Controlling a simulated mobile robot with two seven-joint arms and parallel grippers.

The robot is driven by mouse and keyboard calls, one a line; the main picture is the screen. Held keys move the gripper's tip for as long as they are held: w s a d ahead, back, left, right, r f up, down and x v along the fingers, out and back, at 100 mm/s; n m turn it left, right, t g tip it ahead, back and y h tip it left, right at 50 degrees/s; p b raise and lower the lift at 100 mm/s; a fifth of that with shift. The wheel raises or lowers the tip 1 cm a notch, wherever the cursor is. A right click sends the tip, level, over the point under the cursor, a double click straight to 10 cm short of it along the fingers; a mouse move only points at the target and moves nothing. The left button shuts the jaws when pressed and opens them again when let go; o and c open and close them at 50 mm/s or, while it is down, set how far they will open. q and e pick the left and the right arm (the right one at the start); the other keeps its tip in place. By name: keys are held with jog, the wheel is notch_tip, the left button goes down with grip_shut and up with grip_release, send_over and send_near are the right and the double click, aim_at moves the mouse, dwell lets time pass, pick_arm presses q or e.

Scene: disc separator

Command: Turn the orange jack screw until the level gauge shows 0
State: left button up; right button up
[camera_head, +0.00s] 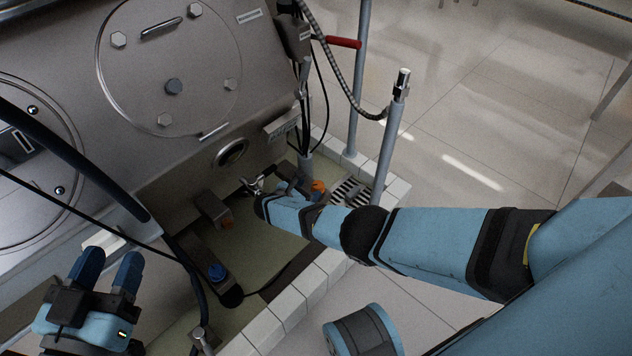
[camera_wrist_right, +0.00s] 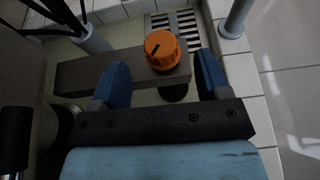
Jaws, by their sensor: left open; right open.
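The orange jack screw (camera_wrist_right: 162,49) is a ribbed knob with a dark pointer line, on the end of a dark bar. My right gripper (camera_wrist_right: 160,75) is open, its blue fingers on either side of the knob's position, apart from it. In the head view the knob (camera_head: 318,186) shows just beyond my right wrist, and the right fingers are largely hidden. My left gripper (camera_head: 106,270) is open and empty at the lower left, away from the knob. I cannot make out a level gauge reading in either view.
A floor grate (camera_wrist_right: 178,31) lies behind the knob. A grey post (camera_head: 392,135) stands to its right. White tiles (camera_head: 285,308) edge the pit. Black cables hang near my left gripper.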

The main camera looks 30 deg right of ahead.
pick_arm(q)
jog(key=shift+s+d+f+n+g+y+p, duration=0.15)
jog(key=shift+s+d+f+n+g+p, duration=0.2)
jog(key=shift+s+n+p, duration=0.2)
jog(key=shift+s+d+f+n+g+y+p, duration=0.15)
jog(key=shift+s+d+f+n+g+p, duration=0.15)
jog(key=shift+s+f+n+p, duration=0.25)
pick_arm(e)
jog(key=v, duration=0.8)
pick_arm(q)
jog(key=shift+w+r, duration=0.1)
jog(key=shift+r, duration=0.2)
